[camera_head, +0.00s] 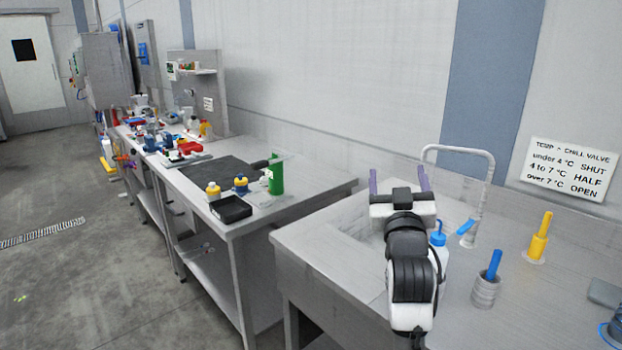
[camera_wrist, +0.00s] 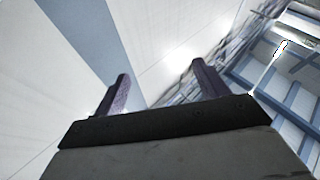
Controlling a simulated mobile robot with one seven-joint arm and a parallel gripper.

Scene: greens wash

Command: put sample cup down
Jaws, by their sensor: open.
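My gripper (camera_head: 398,177) is raised over the sink bench on the right, its two purple fingers spread wide apart. In the wrist view my gripper (camera_wrist: 160,72) is open with nothing between the fingers; behind them are only wall and ceiling. I cannot pick out a sample cup for certain in either view. A pale bottle with a blue cap (camera_head: 438,238) stands just right of my arm, partly hidden by it.
The sink bench (camera_head: 468,319) bears a hooped grey tap (camera_head: 486,185), a blue-handled valve (camera_head: 487,289) and a yellow-handled valve (camera_head: 539,240).

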